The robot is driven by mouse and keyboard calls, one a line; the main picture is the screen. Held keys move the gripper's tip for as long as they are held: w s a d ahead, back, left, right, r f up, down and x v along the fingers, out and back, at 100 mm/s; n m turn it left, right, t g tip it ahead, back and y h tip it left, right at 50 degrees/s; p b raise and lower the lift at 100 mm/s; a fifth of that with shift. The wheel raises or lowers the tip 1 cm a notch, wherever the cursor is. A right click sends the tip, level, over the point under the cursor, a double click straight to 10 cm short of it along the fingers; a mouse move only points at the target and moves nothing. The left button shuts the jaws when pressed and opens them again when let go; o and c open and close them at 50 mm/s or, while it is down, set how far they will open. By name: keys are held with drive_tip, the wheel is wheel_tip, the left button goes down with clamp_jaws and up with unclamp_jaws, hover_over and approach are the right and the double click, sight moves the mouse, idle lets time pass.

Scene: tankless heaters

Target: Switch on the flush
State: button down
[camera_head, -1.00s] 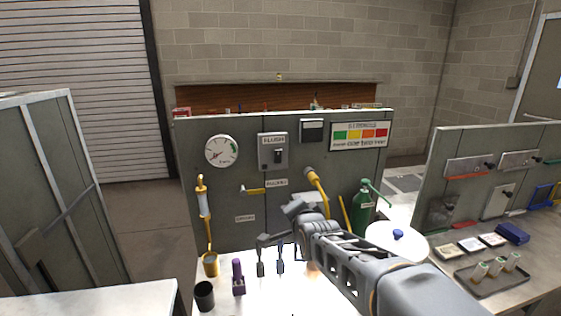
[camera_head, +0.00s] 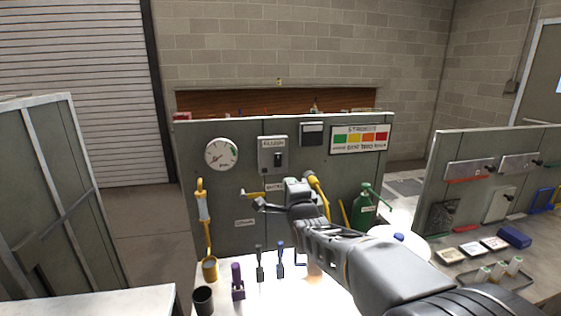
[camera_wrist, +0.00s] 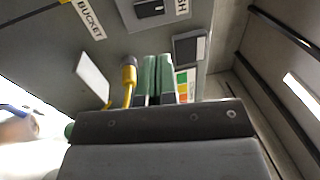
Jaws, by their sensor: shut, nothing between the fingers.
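The flush switch (camera_head: 278,157) is a grey box with a dark toggle under a white label, fixed high on the grey upright panel (camera_head: 240,225). The toggle's exact position is too small to tell. In the wrist view part of the switch box (camera_wrist: 152,9) and its label show at the top edge. My gripper (camera_head: 259,203) is in front of the panel, below and slightly left of the switch and apart from it. In the wrist view its two green fingers (camera_wrist: 157,62) are together with nothing between them.
A yellow lever (camera_head: 253,194) with a bucket label is close to my gripper. A yellow pipe (camera_head: 318,190) and a green bottle (camera_head: 364,208) are to the right. A gauge (camera_head: 221,154) is left of the switch. Tools and a black cup (camera_head: 203,299) stand on the bench below.

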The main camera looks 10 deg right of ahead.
sight(279, 156)
drive_tip(key=w+p, duration=0.1)
drive_tip(key=w, duration=0.3)
drive_tip(key=w+r+p, duration=0.1)
drive_tip(key=w+p, duration=0.1)
drive_tip(key=w, duration=0.3)
drive_tip(key=w+r+p, duration=0.1)
drive_tip(key=w, duration=0.3)
drive_tip(key=shift+w, duration=0.15)
